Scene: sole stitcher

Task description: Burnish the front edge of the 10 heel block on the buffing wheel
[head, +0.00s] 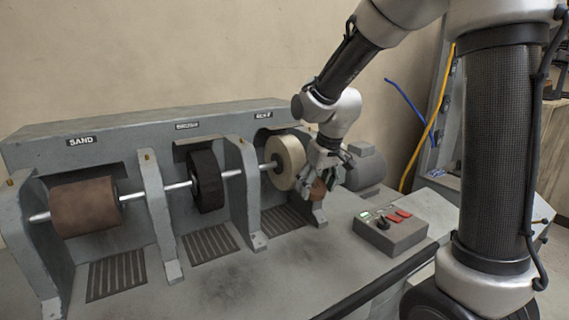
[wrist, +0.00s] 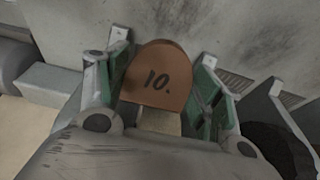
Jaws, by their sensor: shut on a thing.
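The heel block (wrist: 158,76) is brown, rounded at one end and marked "10." in the wrist view. My gripper (wrist: 158,90) is shut on it, with a green-padded finger on each side. In the head view my gripper (head: 316,184) holds the heel block (head: 318,190) just right of the pale buffing wheel (head: 287,162). The gripper partly hides the block there, and I cannot tell whether the block touches the wheel. The pale wheel sits on the shaft in the rightmost bay, under a label too small to read surely.
The brown sanding drum (head: 85,206) is in the left bay marked "SAND", and a black wheel (head: 206,180) is in the middle bay. Grey dividers (head: 243,195) stand between bays. A control box (head: 390,233) with red switches and a green light sits on the bench, near a motor (head: 364,168).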

